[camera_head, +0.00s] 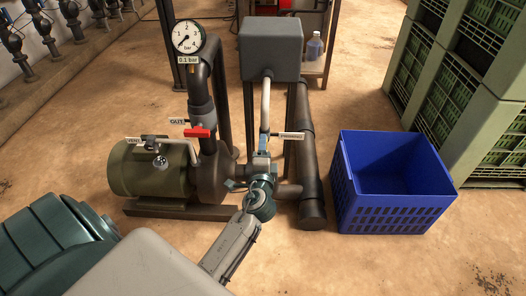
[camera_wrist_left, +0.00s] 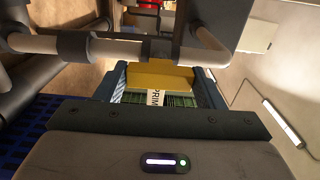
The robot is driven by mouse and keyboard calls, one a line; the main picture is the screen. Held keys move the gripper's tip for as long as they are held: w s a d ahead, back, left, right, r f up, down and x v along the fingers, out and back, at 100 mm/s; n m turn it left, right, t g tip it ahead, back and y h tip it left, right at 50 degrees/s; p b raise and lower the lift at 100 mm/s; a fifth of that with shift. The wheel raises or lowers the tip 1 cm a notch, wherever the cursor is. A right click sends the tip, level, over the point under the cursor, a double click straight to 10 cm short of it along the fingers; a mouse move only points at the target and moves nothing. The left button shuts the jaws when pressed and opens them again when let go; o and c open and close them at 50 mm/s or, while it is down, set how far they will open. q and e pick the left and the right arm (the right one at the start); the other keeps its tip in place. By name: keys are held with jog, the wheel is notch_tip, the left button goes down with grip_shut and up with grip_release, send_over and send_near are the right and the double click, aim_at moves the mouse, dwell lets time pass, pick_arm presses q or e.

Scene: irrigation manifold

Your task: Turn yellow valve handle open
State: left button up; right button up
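The yellow valve handle (camera_wrist_left: 160,76) shows in the left wrist view as a wide yellow block between the two blue fingers of my left gripper (camera_wrist_left: 160,82). The block spans nearly the whole gap; I cannot tell whether the fingers press on it. The yellow handle cannot be made out there, hidden by the gripper and wrist. My right gripper is not in view.
A red handle (camera_head: 199,131) sits on the outlet pipe, below a gauge (camera_head: 189,36) reading 0.1 bar. The green pump motor (camera_head: 150,172) is left of it. A grey box (camera_head: 270,48) stands behind. A blue crate (camera_head: 395,205) is at right; open floor lies around.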

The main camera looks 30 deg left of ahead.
pick_arm(q)
jog(key=o, duration=0.4)
jog(key=shift+s, duration=0.1)
jog(key=v, duration=1)
jog(key=shift+s+d+f, duration=0.1)
jog(key=shift+s+d, duration=0.15)
jog(key=shift+d, duration=0.05)
